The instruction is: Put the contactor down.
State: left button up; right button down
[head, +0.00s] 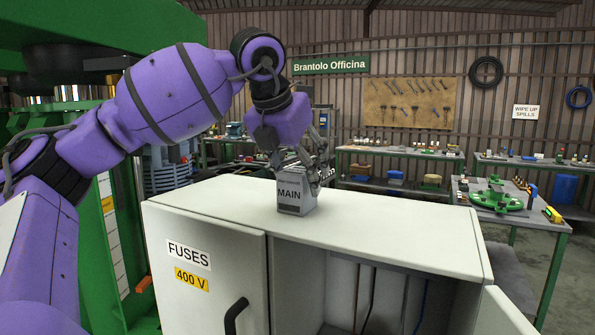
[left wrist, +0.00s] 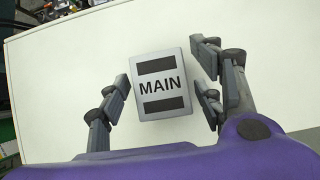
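The contactor (head: 292,195) is a grey box labelled MAIN. It appears to stand upright on the white top of the fuse cabinet (head: 400,220), near its middle. In the left wrist view the contactor (left wrist: 161,84) sits between the two fingers of my left gripper (left wrist: 163,90). My left gripper (head: 318,160) is open, just above and beside the contactor in the head view. My right gripper is not in view.
The cabinet's left door has a FUSES sign (head: 188,255) and a black handle (head: 236,315); its right side is open. The cabinet top is otherwise clear. Workbenches with parts (head: 400,153) stand behind, and a green fixture (head: 495,197) sits on a bench at right.

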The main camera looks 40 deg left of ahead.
pick_arm(q)
jog(key=v, duration=1.2)
jog(key=shift+b, duration=0.4)
jog(key=shift+s, duration=0.1)
